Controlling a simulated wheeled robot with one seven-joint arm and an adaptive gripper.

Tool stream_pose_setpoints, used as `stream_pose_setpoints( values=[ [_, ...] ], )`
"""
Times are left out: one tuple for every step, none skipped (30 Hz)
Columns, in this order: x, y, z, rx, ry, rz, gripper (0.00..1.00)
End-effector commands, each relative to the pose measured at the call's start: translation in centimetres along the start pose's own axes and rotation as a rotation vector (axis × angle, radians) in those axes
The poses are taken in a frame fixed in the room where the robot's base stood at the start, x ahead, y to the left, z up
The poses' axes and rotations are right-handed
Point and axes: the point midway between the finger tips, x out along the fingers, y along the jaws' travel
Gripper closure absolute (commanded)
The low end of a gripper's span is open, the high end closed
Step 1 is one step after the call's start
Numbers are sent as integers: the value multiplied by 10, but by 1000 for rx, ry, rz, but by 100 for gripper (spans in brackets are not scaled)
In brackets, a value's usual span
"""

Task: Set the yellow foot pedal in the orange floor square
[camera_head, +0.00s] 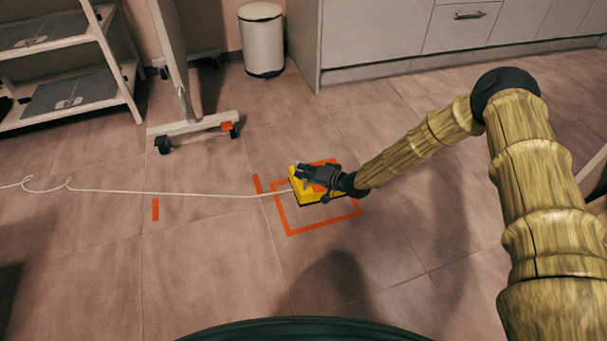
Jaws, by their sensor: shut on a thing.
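The yellow foot pedal (301,193) is a small yellow block with a dark base. A white cable (170,193) runs from it to the left across the floor. An orange square outline (322,224) is taped on the tiles. The pedal appears within the outline, toward its upper part; I cannot tell whether it touches the floor. My gripper (318,178) is shut on the pedal from above and the right, hiding part of it and part of the square's right side.
A wheeled stand (190,127) is at the upper left, beside a shelf unit (125,85). A white bin (262,40) stands near the cabinets (400,45) at the back. Short orange tape marks (155,209) lie left of the square. The floor in front is clear.

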Motion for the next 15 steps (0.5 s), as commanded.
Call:
stream_pose_setpoints(
  values=[
    [3, 5, 2, -1, 3, -3, 100],
    [5, 7, 3, -2, 3, -3, 100],
    [6, 10, 5, -2, 3, -3, 100],
    [7, 12, 6, -2, 3, -4, 100],
    [8, 14, 7, -2, 3, -4, 100],
    [9, 16, 8, -2, 3, -4, 100],
    [9, 17, 9, -2, 3, -4, 100],
    [10, 18, 9, -2, 3, -4, 100],
    [10, 18, 9, -2, 3, -3, 100],
    [9, 19, 9, -2, 3, -3, 100],
    [9, 19, 9, -2, 3, -3, 100],
    [9, 19, 9, -2, 4, -2, 100],
    [9, 19, 9, -2, 4, -2, 100],
    [8, 19, 9, -2, 4, -1, 100],
    [8, 20, 9, -1, 4, -1, 100]
  ],
)
